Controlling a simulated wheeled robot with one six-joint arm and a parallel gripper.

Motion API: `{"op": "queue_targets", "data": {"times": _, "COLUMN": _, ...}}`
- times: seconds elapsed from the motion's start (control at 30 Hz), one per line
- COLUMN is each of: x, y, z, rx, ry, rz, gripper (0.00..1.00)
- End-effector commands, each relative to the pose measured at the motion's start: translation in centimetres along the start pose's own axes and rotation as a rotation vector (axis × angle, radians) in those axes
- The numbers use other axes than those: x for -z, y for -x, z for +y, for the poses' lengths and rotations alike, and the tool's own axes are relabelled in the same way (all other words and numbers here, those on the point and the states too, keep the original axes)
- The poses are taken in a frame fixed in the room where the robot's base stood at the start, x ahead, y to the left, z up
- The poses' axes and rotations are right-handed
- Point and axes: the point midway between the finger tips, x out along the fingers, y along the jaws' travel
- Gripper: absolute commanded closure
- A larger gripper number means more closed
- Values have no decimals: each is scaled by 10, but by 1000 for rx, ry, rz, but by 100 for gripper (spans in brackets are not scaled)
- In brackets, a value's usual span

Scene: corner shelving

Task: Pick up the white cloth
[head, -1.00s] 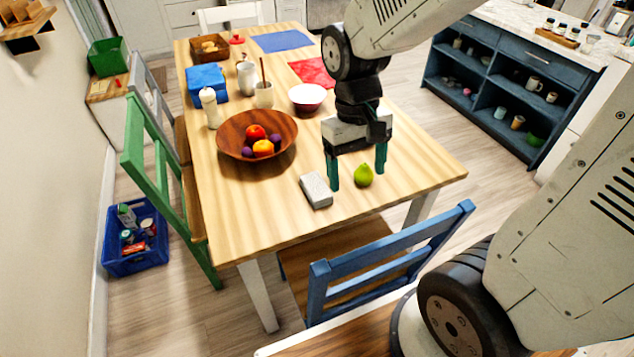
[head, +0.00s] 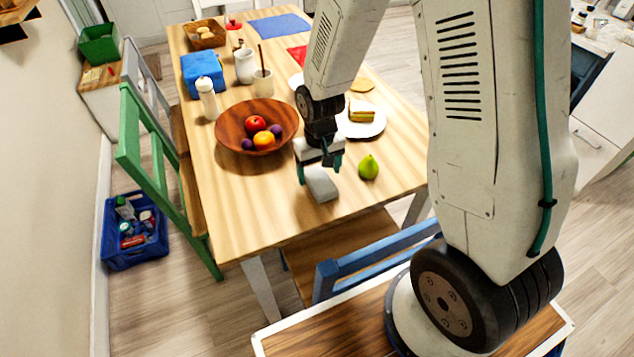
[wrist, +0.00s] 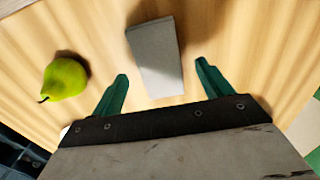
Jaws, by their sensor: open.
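The white cloth (head: 321,184) is a small folded pale block lying on the wooden table near its front edge. It also shows in the wrist view (wrist: 156,62), between and just beyond the fingertips. My gripper (head: 320,170) is open and empty, above the cloth, with one finger towards each side of it. In the wrist view my gripper (wrist: 162,70) has its two green fingers apart, with a gap to the cloth on both sides. The gripper hides part of the cloth's far end in the head view.
A green pear (head: 368,167) stands close to the right of the cloth. A wooden bowl of fruit (head: 230,128) is behind to the left, and a plate with cake (head: 372,128) behind to the right. The blue chair (head: 345,273) is at the table's front edge.

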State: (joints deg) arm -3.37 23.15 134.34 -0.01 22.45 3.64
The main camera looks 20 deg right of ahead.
Motion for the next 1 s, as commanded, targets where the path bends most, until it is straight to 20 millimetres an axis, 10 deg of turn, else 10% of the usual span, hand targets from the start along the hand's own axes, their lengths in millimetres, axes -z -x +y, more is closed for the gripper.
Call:
{"op": "queue_targets", "data": {"times": 0.47, "x": -1, "y": -29, "z": 0, "rx": 0, "ry": 4, "rz": -1, "gripper": 22}}
{"op": "queue_targets", "data": {"times": 0.67, "x": -1, "y": -29, "z": -1, "rx": 0, "ry": 5, "rz": -1, "gripper": 70}}
{"op": "queue_targets", "data": {"times": 1.0, "x": -1, "y": -28, "z": -1, "rx": 0, "ry": 5, "rz": 0, "gripper": 74}}
